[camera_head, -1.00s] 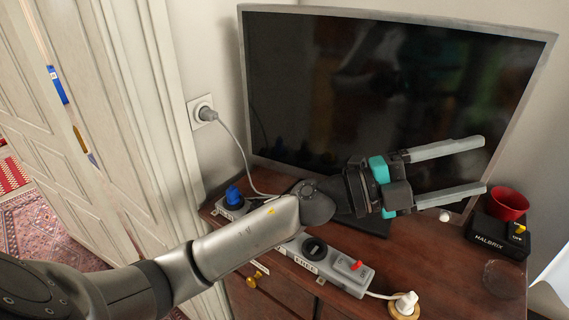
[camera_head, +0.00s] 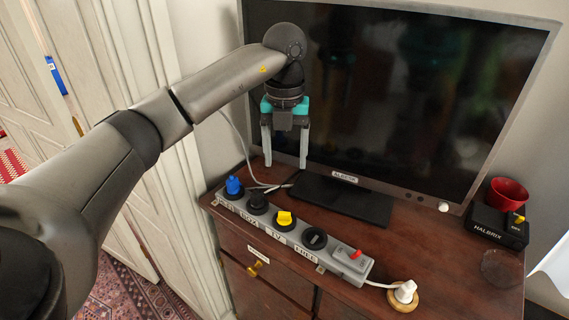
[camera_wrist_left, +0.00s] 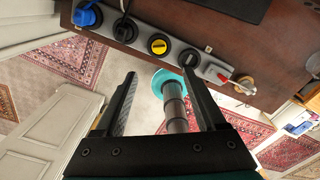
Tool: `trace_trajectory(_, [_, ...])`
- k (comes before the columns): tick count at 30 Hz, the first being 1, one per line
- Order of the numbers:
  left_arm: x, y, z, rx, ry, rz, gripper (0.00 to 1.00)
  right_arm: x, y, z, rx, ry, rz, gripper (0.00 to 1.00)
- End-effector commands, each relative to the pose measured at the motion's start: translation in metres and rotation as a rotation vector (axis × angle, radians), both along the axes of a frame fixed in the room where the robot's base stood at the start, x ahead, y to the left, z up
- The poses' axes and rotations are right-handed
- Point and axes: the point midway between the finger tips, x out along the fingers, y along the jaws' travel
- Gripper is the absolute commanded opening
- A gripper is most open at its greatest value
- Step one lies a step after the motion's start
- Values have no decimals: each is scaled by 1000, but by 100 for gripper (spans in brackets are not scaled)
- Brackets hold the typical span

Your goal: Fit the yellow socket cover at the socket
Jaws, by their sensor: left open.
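A yellow piece (camera_head: 284,217), which looks like the yellow socket cover, sits at the third socket from the left on the grey power strip (camera_head: 340,273). In the left wrist view it is a yellow disc (camera_wrist_left: 158,45) with a dark band, inside the dark socket ring. I cannot tell how firmly it is seated. The socket to its right (camera_head: 314,239) is dark and looks empty. My left gripper (camera_head: 285,162) points down, open and empty, above and behind the strip. In the left wrist view its fingers (camera_wrist_left: 160,78) are apart, away from the yellow piece. My right gripper is not seen.
A blue plug (camera_head: 234,187) and a black plug (camera_head: 258,201) fill the strip's left sockets. A red switch (camera_head: 355,254) is at its right end. The television (camera_head: 400,100) stands close behind.

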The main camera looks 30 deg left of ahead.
Motion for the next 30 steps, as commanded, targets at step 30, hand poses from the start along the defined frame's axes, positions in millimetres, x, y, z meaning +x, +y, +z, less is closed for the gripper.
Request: trace_trajectory(30, [-1, 1, -149, 5, 5, 3, 72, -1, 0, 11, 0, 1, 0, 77])
